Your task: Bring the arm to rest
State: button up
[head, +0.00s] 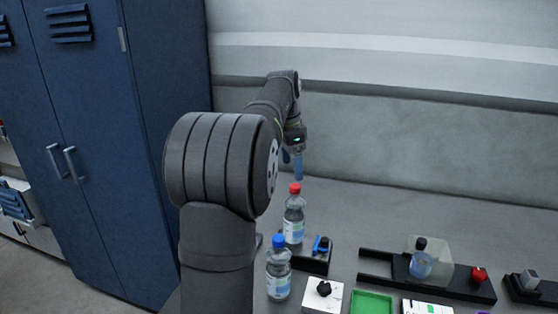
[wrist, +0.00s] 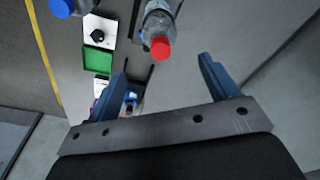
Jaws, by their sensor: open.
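My gripper (head: 292,167) hangs with its blue fingers pointing down, above the red-capped bottle (head: 294,220). In the wrist view my gripper (wrist: 164,66) is open, with its two fingers wide apart and nothing held between them. The red-capped bottle (wrist: 160,24) stands upright beyond the fingertips in that view, apart from them. It stands at a black station (head: 312,265) with a blue part on it.
A blue-capped bottle (head: 278,268) stands nearer. A white box with a black knob (head: 323,295), a green tray (head: 372,303) and a black fixture holding a small flask (head: 421,262) line the bench. A red button (head: 479,275) sits right. Blue lockers (head: 95,130) stand left.

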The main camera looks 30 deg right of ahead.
aim_at(296, 186)
jog(key=f, duration=0.4)
jog(key=d+f, duration=0.1)
jog(key=f, duration=0.7)
jog(key=shift+s+d+f, duration=0.15)
jog(key=shift+d+f, duration=0.05)
notch_tip(296, 186, up, 2)
jog(key=shift+r, duration=0.9)
jog(key=shift+f, duration=0.1)
